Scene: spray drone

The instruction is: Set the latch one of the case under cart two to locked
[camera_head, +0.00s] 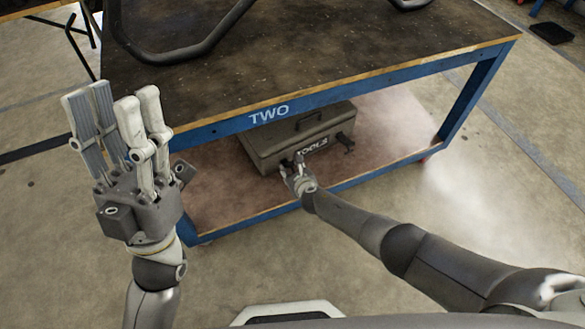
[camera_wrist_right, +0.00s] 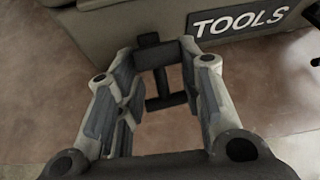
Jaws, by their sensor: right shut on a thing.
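The grey-brown tool case (camera_head: 272,143) lies on the lower shelf of the cart marked TWO (camera_head: 190,135). Its front carries a TOOLS label, which also shows in the right wrist view (camera_wrist_right: 238,20). My right gripper (camera_head: 292,164) is at the case's front, left of the label, with its fingers on either side of a black T-shaped latch (camera_wrist_right: 165,80), shut on it. Another black latch (camera_head: 345,142) is at the right of the front. My left gripper (camera_head: 117,97) is raised at the left, fingers up, open and empty, apart from the case.
The cart's dark top (camera_head: 310,55) and blue front rail overhang the case. A black tubular frame (camera_head: 190,45) lies on the top. The lower shelf (camera_head: 385,125) is bare right of the case, and the floor (camera_head: 490,190) is clear at the right.

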